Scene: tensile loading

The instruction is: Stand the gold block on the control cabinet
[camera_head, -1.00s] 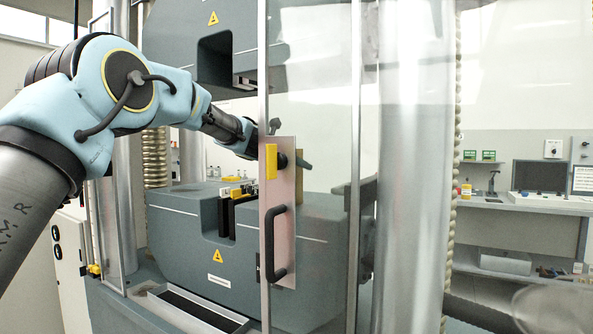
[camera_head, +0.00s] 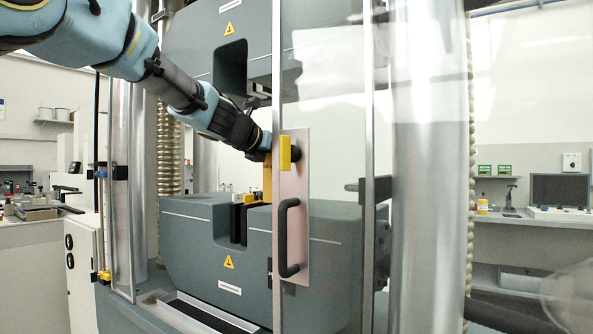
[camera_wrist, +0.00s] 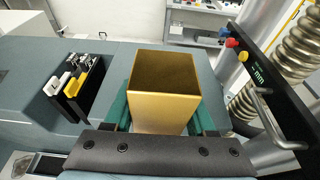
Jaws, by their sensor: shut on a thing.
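The gold block (camera_wrist: 162,105) fills the middle of the wrist view, its top facing the camera. My gripper (camera_wrist: 162,118) is shut on it, with green finger pads at its left and right sides. In the head view a narrow strip of the gold block (camera_head: 267,180) shows below my gripper (camera_head: 265,152), partly hidden by the door frame. It is over the lower grey machine body; whether it touches that surface I cannot tell. A white cabinet (camera_head: 82,268) with round black dials stands at the lower left and may be the control cabinet.
A clear door with a black handle (camera_head: 287,238) and yellow latch (camera_head: 285,152) stands in front of the block. Black holders (camera_wrist: 78,88) with white and yellow parts sit left of it. A black panel (camera_wrist: 268,85) and ribbed column (camera_wrist: 300,50) are on the right.

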